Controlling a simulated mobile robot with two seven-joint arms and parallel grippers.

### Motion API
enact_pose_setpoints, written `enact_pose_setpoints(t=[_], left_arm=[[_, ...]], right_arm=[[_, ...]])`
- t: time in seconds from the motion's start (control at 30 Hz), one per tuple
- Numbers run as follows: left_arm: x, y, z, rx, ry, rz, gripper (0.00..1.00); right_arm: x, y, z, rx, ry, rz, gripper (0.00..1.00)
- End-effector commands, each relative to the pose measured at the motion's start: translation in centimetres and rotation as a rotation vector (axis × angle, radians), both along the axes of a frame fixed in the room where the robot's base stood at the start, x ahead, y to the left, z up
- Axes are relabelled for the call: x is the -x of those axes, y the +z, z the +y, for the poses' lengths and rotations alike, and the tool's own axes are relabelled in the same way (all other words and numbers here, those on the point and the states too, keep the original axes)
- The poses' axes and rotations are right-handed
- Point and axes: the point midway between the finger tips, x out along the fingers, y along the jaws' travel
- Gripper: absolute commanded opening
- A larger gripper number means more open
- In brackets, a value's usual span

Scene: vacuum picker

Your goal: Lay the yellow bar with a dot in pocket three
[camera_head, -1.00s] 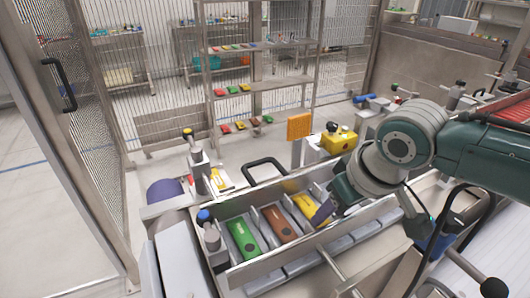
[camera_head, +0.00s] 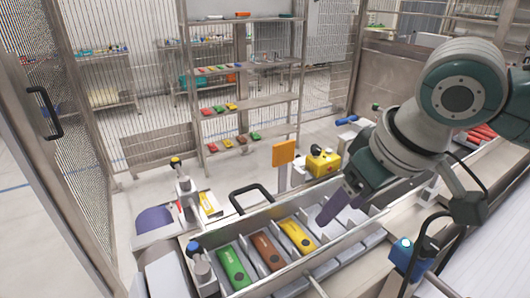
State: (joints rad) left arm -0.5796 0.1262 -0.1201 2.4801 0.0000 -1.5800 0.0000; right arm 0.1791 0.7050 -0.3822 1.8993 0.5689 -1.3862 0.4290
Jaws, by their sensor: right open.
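The yellow bar (camera_head: 297,236) lies in the third pocket from the left of the metal tray (camera_head: 330,258). A small dark mark shows on its top. A green bar (camera_head: 233,267) lies in the first pocket and a brown bar (camera_head: 268,252) in the second. My right gripper (camera_head: 328,216) is open and empty, above the tray just right of the yellow bar and apart from it. Its dark purple finger points down left; the other finger is mostly hidden. My left gripper is out of view.
Pockets right of the yellow bar look empty. An orange plate (camera_head: 284,153) and a yellow box (camera_head: 323,163) stand behind the tray. A black handle (camera_head: 251,196) rises at its back edge. A shelf rack (camera_head: 240,105) with small coloured bars stands farther back.

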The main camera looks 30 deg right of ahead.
Motion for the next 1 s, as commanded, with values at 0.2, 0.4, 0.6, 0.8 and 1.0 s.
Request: enact_pose_setpoints(t=[0.2, 0.4, 0.6, 0.8, 1.0], left_arm=[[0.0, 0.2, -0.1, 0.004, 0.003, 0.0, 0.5], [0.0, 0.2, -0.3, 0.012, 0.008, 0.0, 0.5], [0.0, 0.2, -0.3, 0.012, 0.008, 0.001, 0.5], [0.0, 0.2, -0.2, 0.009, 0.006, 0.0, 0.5], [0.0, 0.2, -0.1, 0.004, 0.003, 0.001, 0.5]], right_arm=[[2.0, 0.3, 1.7, -0.01, 0.042, 0.009, 0.69], [9.1, -1.6, 7.1, -0.03, 0.146, 0.019, 0.69], [15.2, -1.3, 7.2, 0.014, 0.108, 0.057, 0.69], [17.0, -1.1, 6.5, 0.046, 0.084, 0.081, 0.69], [16.9, -1.0, 6.5, 0.045, 0.086, 0.08, 0.69]])
